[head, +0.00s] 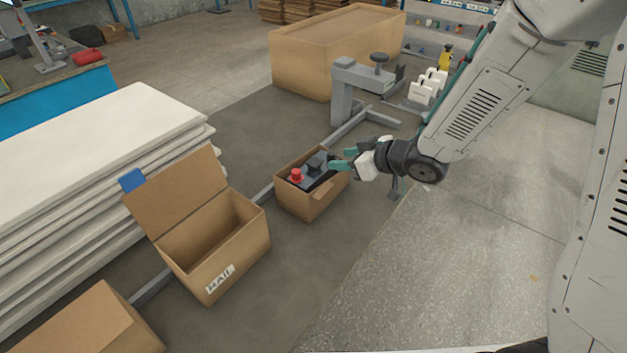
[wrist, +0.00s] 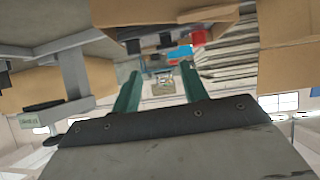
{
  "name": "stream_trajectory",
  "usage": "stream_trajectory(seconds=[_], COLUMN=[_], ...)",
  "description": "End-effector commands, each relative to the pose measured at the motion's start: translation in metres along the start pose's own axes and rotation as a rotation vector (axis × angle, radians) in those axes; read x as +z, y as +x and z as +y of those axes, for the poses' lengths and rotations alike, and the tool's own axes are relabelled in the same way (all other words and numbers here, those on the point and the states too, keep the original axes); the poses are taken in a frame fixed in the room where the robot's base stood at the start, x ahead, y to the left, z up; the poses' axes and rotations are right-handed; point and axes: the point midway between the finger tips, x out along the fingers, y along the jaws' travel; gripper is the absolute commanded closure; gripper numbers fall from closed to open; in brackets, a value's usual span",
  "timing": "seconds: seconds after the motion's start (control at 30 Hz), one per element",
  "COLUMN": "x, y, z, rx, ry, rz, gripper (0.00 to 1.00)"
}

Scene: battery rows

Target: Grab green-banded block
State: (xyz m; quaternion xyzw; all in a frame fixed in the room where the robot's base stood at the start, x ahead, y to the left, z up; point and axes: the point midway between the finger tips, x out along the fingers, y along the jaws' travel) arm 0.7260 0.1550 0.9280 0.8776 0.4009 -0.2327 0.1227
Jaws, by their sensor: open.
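My gripper (head: 339,159) is open, its teal fingers above the right side of a small open cardboard box (head: 311,207). In the wrist view its two fingers (wrist: 160,72) stand apart with nothing between them. The box holds a red-topped item (head: 296,175) and dark items (head: 314,163); some are hidden by the box wall and the gripper. I cannot make out a green-banded block in either view. Several white upright pieces (head: 425,90) stand behind the arm, and no green band is clear on them.
An open-lidded carton (head: 235,255) stands left of the small box. White stacked boards (head: 90,160) lie further left. A grey clamp stand (head: 342,95) rises behind the gripper, before a large carton (head: 330,50). The speckled floor (head: 430,270) at right is clear.

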Motion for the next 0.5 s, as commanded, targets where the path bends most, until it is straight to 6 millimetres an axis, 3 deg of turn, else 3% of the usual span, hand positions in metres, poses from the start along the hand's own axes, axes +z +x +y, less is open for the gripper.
stream_trajectory(seconds=[0.13, 0.5], x=[0.002, 0.003], y=[0.013, 0.059], z=[-0.011, -0.013], rx=[-0.053, -0.057], ry=[0.004, 0.003], rz=[0.030, 0.031], gripper=[0.56, 0.56])
